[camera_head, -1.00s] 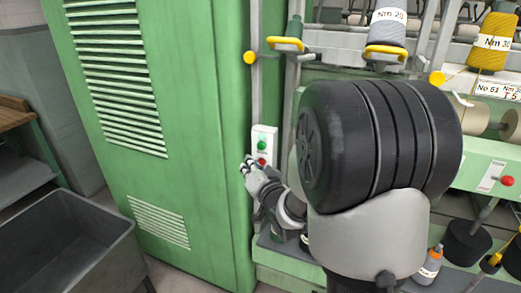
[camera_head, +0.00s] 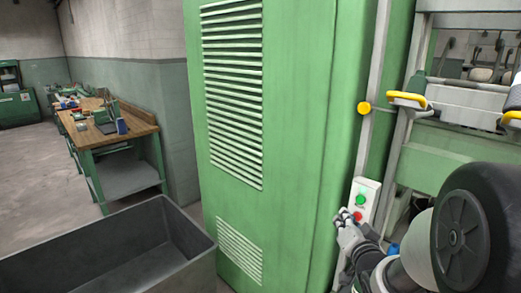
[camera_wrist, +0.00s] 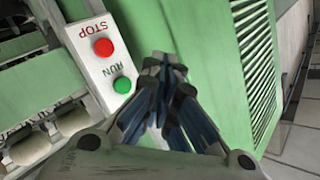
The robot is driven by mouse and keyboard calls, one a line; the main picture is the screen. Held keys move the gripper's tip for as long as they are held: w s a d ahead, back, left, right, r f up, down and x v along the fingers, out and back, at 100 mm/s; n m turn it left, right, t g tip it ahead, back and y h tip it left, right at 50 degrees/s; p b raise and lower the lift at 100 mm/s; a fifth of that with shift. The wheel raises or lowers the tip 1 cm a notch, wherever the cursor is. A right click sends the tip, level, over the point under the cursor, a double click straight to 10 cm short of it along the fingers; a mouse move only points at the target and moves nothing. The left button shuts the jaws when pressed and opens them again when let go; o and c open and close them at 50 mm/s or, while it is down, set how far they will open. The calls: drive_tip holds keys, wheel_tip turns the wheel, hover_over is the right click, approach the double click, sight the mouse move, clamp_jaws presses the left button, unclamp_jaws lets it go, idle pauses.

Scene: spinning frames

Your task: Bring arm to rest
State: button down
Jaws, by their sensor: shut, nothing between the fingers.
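My gripper (camera_head: 345,217) is at the lower right of the head view, just in front of the white button box on the green machine. In the wrist view its fingers (camera_wrist: 165,62) are together with nothing between them. The button box (camera_head: 363,199) carries a green button and a red button. In the wrist view the box (camera_wrist: 97,55) appears upside down, with the red STOP button (camera_wrist: 104,47) and the green RUN button (camera_wrist: 122,85) to the left of the fingertips. I cannot tell whether the fingers touch the box.
A tall green cabinet (camera_head: 290,120) with louvres fills the middle. A dark open bin (camera_head: 120,250) stands at the lower left. A workbench (camera_head: 110,130) with tools is behind it. Machine frames with yellow-edged holders (camera_head: 407,98) are at the right. Floor (camera_head: 40,180) shows at the left.

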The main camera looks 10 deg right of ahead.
drive_tip(key=s+a+n+g+y, duration=0.1)
drive_tip(key=s+a+n+g, duration=0.3)
drive_tip(key=s, duration=1.2)
drive_tip(key=s+a+n+g+y, duration=0.1)
drive_tip(key=s+a+n+g, duration=0.3)
drive_tip(key=s, duration=1.2)
drive_tip(key=a+g, duration=0.3)
drive_tip(key=a, duration=0.3)
drive_tip(key=shift+a+r, duration=0.2)
drive_tip(key=shift+a, duration=0.2)
